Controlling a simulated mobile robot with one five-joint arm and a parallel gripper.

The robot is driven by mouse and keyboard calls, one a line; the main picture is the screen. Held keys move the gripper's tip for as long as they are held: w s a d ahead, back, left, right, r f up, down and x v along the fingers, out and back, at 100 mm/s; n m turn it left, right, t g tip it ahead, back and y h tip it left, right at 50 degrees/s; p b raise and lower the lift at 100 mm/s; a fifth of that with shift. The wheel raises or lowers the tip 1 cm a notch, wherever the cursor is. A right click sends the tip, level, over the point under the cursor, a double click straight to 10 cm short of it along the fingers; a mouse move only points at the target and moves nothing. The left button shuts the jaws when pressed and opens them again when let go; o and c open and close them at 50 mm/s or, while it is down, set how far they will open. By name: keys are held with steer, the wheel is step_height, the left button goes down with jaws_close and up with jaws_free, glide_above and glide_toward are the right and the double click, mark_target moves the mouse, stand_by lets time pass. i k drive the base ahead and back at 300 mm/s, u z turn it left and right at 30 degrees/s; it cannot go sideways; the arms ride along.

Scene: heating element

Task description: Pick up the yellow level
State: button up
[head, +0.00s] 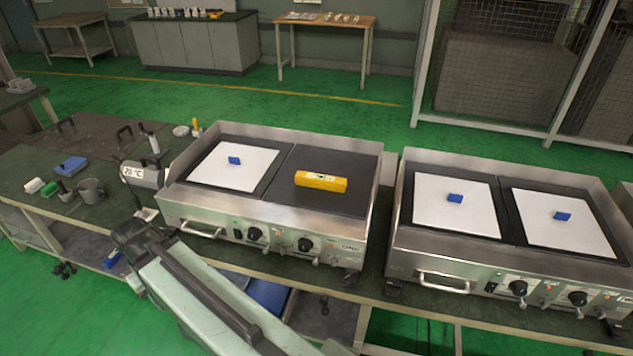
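The yellow level (320,181) is a short yellow bar with a pale patch on its top. It lies flat on the dark right-hand plate (308,210) of the left steel heating unit (190,208), turned nearly sideways to me. Nothing touches it from above, and it is fully visible. Part of my arm (215,300) shows at the bottom left, in front of the bench and well apart from the level. I cannot make out my gripper's fingers in this view.
A white sheet with a blue block (234,160) lies on the left plate. A second heating unit (430,257) stands to the right, with two similar sheets and blocks. Raised steel walls edge both units.

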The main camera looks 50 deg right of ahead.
mark_target(319, 181)
steer(key=u, duration=0.1)
steer(key=i, duration=1)
steer(key=z, duration=0.1)
